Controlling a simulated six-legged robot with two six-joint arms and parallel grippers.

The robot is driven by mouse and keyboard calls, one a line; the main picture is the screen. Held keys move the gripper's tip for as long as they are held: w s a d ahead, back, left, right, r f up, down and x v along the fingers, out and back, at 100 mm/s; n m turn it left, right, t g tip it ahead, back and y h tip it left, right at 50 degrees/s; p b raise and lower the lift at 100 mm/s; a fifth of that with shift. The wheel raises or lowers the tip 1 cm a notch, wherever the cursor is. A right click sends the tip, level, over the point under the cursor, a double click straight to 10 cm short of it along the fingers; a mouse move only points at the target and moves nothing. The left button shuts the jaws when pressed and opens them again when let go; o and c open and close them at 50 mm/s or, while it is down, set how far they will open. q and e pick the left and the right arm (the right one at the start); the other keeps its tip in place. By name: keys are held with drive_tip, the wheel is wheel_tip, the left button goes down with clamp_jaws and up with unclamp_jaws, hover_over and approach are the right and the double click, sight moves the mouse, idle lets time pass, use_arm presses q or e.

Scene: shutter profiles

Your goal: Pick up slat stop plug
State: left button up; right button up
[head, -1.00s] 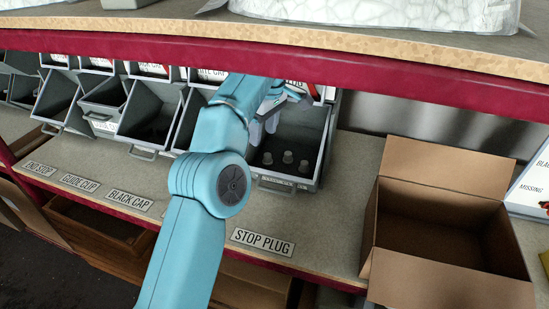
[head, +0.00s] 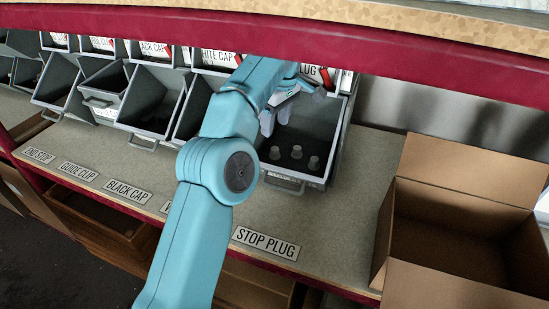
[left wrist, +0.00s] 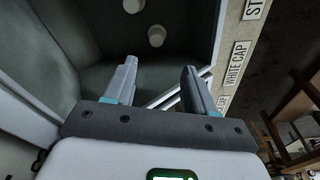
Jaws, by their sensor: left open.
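Three small pale grey stop plugs stand upright on the floor of the open grey bin (head: 318,182) behind the STOP PLUG label: a left plug (head: 274,153), a middle plug (head: 297,152) and a right plug (head: 313,163). My left gripper (head: 276,117) is open and empty at the left side of this bin, above and behind the plugs. In the left wrist view, my open fingers (left wrist: 160,74) have nothing between them. Two plugs show beyond them, one plug (left wrist: 156,36) whole and one plug (left wrist: 133,5) cut by the top edge. My right gripper is not seen.
More grey bins (head: 152,105) stand in a row to the left, partly behind my arm. The red-edged upper shelf (head: 330,62) hangs over the bins. An open cardboard box (head: 455,215) stands on the right. The counter (head: 345,220) between bin and box is bare.

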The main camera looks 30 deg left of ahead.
sight(276, 148)
use_arm(q)
drive_tip(key=f, duration=0.1)
drive_tip(key=f+b, duration=0.1)
drive_tip(key=f, duration=0.2)
drive_tip(key=shift+w+a+b, duration=0.15)
drive_tip(key=shift+w+b, duration=0.2)
drive_tip(key=shift+s+f+b, duration=0.25)
drive_tip(key=shift+f+b, duration=0.15)
drive_tip(key=shift+b, duration=0.05)
drive_tip(key=f+b, duration=0.1)
drive_tip(key=f, duration=0.1)
drive_tip(key=w+f+b, duration=0.1)
drive_tip(key=f+b, duration=0.1)
drive_tip(key=shift+a+f, duration=0.1)
drive_tip(key=shift+f, duration=0.05)
drive_tip(key=shift+s+r, duration=0.25)
drive_tip(key=shift+s, duration=0.05)
clamp_jaws()
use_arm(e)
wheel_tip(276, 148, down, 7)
use_arm(q)
drive_tip(key=shift+w, duration=0.15)
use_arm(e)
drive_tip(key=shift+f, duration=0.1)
